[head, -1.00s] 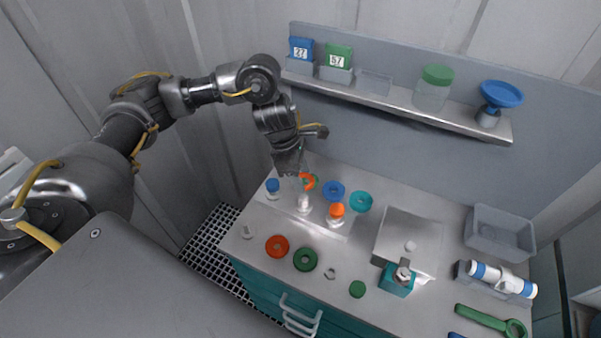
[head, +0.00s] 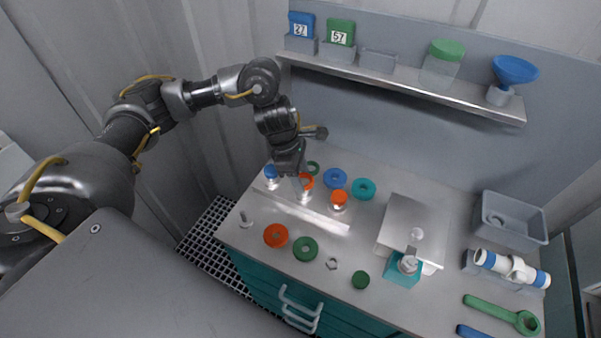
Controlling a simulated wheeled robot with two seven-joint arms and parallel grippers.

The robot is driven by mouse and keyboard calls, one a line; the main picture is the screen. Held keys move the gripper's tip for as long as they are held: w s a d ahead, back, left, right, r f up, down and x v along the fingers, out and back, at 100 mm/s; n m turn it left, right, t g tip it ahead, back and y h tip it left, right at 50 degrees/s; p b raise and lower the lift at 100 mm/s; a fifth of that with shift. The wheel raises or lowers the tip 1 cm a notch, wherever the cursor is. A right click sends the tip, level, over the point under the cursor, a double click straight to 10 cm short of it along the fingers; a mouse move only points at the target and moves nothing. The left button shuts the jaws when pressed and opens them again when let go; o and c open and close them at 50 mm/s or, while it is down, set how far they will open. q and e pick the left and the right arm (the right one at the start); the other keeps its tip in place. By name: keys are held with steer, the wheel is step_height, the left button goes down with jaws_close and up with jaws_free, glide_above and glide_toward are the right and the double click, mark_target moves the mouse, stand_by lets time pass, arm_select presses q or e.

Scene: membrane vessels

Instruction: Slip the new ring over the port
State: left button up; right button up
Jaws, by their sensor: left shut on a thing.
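My left gripper (head: 298,177) is shut on an orange ring (head: 307,182) above the back left of the bench. A white port (head: 304,196) stands upright directly below the ring, between a blue-topped port (head: 271,174) and an orange-topped port (head: 339,199). The ring is at the port's top in the picture. I cannot tell whether it is around the port or just above it, as the gripper hides part of both. My right gripper is out of view.
Behind the ports lie a green ring (head: 313,168), a blue ring (head: 336,178) and a teal ring (head: 363,189). A red-orange ring (head: 276,235) and another green ring (head: 305,249) lie in front. A shelf (head: 400,83) runs above; a grey bin (head: 514,220) stands right.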

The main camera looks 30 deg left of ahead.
arm_select(q)
step_height(320, 180, down, 2)
steer(key=shift+f+b, duration=0.1)
steer(key=shift+b, duration=0.55)
steer(key=shift+f+b, duration=0.65)
steer(key=shift+b, duration=0.05)
steer(key=shift+f+b, duration=0.2)
steer(key=shift+b, duration=0.1)
steer(key=o, duration=1)
steer(key=v, duration=1.1)
